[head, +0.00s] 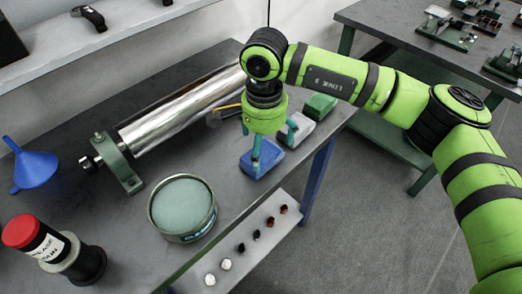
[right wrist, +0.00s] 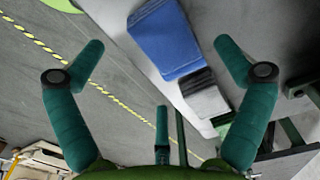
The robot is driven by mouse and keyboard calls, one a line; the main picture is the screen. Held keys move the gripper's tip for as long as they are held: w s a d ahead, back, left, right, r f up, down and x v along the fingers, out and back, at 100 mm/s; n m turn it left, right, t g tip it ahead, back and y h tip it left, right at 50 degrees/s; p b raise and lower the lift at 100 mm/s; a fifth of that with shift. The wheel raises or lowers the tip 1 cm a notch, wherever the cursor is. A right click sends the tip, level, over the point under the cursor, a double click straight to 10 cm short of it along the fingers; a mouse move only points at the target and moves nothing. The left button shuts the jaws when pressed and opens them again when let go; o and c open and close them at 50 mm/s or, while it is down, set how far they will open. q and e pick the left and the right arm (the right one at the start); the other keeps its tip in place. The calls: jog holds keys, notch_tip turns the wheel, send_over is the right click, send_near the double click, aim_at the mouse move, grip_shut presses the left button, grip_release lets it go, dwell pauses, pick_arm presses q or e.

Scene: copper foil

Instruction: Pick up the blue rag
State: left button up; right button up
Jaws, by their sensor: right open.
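The blue rag (head: 258,168) is a folded blue block lying on the dark table near its front edge. In the right wrist view the blue rag (right wrist: 172,45) shows at the top, ahead of the fingers and in the gap between them. My right gripper (head: 272,142) points down over the rag, with one teal finger in front of it in the head view. The gripper (right wrist: 158,48) is open and empty, its fingers spread wide. I cannot tell whether a fingertip touches the rag. My left gripper is not in view.
A grey-white block (head: 297,131) and a green block (head: 320,106) lie behind the rag. A shiny roller (head: 185,110) lies to the left. A round tin (head: 183,208), a blue funnel (head: 34,168) and a red-capped bottle (head: 38,238) stand left. A shelf (head: 238,272) with small pieces sits below.

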aim_at(265, 156)
jog(key=f, duration=0.1)
jog(key=f+p, duration=0.1)
jog(key=shift+s+d+f, duration=0.15)
jog(key=shift+d+f, duration=0.05)
jog(key=shift+f, duration=0.1)
notch_tip(265, 156, down, 2)
jog(key=shift+f, duration=0.15)
jog(key=c, duration=1)
jog(key=shift+c, duration=0.2)
jog(key=shift+w+a+r, duration=0.1)
jog(key=shift+w+r, duration=0.1)
jog(key=shift+r, duration=0.25)
jog(key=r, duration=0.1)
jog(key=d+r+b, duration=0.1)
jog(key=r, duration=0.1)
jog(key=shift+s+r+b, duration=0.2)
jog(key=shift+r+b, duration=0.1)
pick_arm(q)
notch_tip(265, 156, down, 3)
jog(key=b, duration=0.2)
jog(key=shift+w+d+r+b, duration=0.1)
jog(key=shift+b, duration=0.2)
pick_arm(e)
jog(key=s+d+r, duration=0.6)
jog(key=d, duration=0.3)
jog(key=shift+r, duration=0.3)
jog(key=shift+w, duration=0.1)
